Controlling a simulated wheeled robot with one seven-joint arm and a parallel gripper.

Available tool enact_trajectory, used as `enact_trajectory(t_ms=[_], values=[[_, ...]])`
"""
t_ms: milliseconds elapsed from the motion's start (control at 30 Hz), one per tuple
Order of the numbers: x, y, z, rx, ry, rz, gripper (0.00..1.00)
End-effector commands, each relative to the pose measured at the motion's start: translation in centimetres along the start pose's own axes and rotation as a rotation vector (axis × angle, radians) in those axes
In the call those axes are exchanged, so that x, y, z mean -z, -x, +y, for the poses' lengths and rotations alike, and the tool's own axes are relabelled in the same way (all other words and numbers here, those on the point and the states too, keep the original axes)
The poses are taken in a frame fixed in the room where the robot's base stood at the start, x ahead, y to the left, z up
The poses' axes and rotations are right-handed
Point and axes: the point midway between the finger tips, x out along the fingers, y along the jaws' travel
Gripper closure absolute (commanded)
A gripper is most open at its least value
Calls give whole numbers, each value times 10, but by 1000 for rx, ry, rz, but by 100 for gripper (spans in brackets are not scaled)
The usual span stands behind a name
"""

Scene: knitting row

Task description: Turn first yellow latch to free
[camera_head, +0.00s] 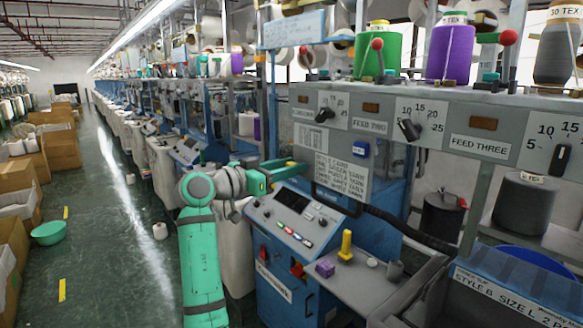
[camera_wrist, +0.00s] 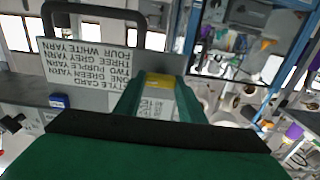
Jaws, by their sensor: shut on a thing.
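A small yellow latch (camera_wrist: 160,80) sits between the green fingers of my gripper (camera_wrist: 158,98) in the wrist view. The gripper is shut on it. In the head view my gripper (camera_head: 282,171) points right at the blue machine's upper front, left of the style card. Only a small yellow bit of the latch (camera_head: 291,163) shows there by the fingertips. The fingers hide most of it, and I cannot tell its turn angle.
The style card (camera_head: 341,177) and its dark hose lie just right of my gripper. Below are the sloped control panel (camera_head: 295,215) and a grey shelf with a yellow upright piece (camera_head: 346,245) and a purple block (camera_head: 325,269).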

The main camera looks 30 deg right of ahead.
Motion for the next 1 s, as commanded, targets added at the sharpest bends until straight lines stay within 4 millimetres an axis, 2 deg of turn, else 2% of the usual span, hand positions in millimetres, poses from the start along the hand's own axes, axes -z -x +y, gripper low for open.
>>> enact_trajectory(t_ms=[67,367,1000], values=[[-2,6,-1,-1,8,-3,86],[0,5,0,-3,131,0,86],[1,4,-2,-4,715,4,86]])
